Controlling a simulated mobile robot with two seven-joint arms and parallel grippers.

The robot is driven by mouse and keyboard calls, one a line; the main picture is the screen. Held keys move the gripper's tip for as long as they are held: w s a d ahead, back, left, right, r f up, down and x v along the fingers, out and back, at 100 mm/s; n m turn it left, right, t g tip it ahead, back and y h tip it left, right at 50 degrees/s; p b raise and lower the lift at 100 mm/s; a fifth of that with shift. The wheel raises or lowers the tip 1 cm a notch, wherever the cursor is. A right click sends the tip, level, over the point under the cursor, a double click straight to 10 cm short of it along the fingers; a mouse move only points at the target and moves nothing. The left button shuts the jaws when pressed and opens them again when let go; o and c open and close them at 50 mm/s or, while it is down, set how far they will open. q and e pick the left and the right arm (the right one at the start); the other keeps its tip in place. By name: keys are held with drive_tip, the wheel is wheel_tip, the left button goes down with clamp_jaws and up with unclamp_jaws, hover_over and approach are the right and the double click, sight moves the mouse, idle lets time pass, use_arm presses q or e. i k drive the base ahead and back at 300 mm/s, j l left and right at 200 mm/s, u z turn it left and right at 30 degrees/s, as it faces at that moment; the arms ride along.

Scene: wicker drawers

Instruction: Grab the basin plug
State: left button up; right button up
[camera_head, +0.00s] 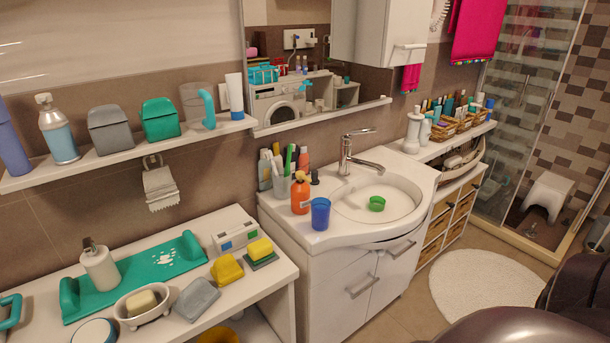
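A small green round object (377,203) sits in the white basin (402,207), near its middle. It may be the basin plug, but it is too small to tell for sure. The chrome faucet (352,152) stands behind it with its spout reaching toward the basin. A blue cup (320,213) stands on the counter at the basin's left front edge. Neither of my grippers is in view.
An orange bottle (300,194) and a cup of brushes (279,184) stand left of the basin. A cluttered white table (262,285) is at the lower left. A round white rug (490,285) lies on the floor at the right.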

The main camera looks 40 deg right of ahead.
sight(314, 173)
drive_tip(key=l+u, duration=0.15)
drive_tip(key=l, duration=0.7)
drive_tip(key=k+l+u, duration=0.1)
drive_tip(key=l, duration=0.75)
